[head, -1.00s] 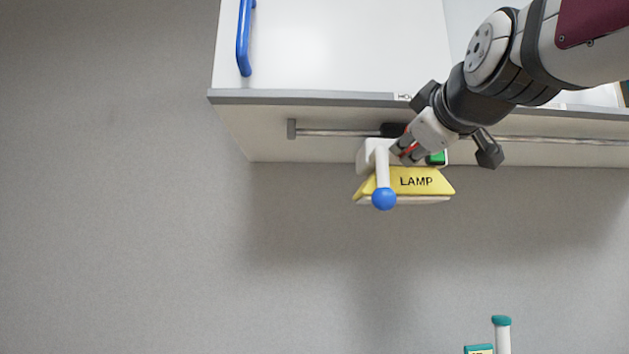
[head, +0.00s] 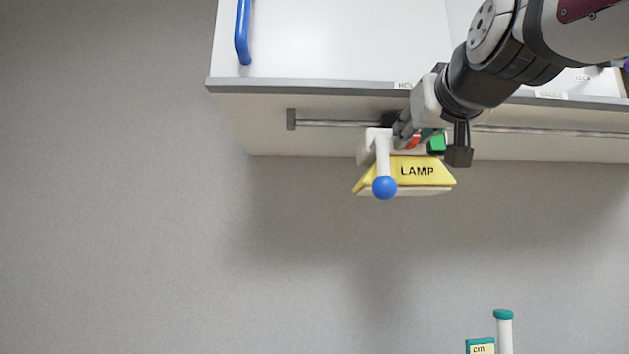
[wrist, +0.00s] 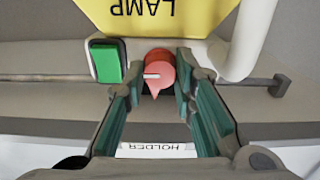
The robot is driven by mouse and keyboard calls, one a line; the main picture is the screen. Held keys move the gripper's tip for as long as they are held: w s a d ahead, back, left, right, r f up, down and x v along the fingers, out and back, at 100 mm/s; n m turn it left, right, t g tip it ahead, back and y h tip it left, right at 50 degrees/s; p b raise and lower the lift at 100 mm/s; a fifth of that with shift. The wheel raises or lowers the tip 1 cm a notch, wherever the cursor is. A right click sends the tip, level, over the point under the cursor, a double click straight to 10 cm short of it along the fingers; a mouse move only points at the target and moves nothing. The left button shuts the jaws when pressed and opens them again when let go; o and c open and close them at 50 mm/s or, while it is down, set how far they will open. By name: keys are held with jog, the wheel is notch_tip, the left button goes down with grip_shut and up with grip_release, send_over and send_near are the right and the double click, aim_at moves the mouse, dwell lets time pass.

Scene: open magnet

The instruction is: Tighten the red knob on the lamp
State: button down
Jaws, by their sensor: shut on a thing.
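The lamp is a white body with a yellow shade (head: 383,178) marked LAMP, hung on a metal rail under the cabinet. A white handle with a blue ball end (head: 385,187) sticks out at its left. The red knob (wrist: 159,72) sits between my gripper's fingertips in the wrist view, its pointer toward the bottom of the picture; a small part of the knob (head: 413,141) shows in the head view. My gripper (wrist: 158,82) is shut on the red knob. In the head view my gripper (head: 408,138) comes in from the upper right and partly hides the lamp body.
A green button (wrist: 106,62) is close beside the knob; it also shows in the head view (head: 437,144). The metal rail (head: 345,123) runs under the cabinet edge (head: 300,87). A HOLDER label (wrist: 158,147) is near. A teal-capped white post (head: 503,328) stands at lower right.

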jog(key=shift+f, duration=0.1)
dwell(0.3)
jog(key=c, duration=1.3)
grip_release()
jog(key=shift+s, duration=0.1)
jog(key=s, duration=1.1)
jog(key=shift+s, duration=0.4)
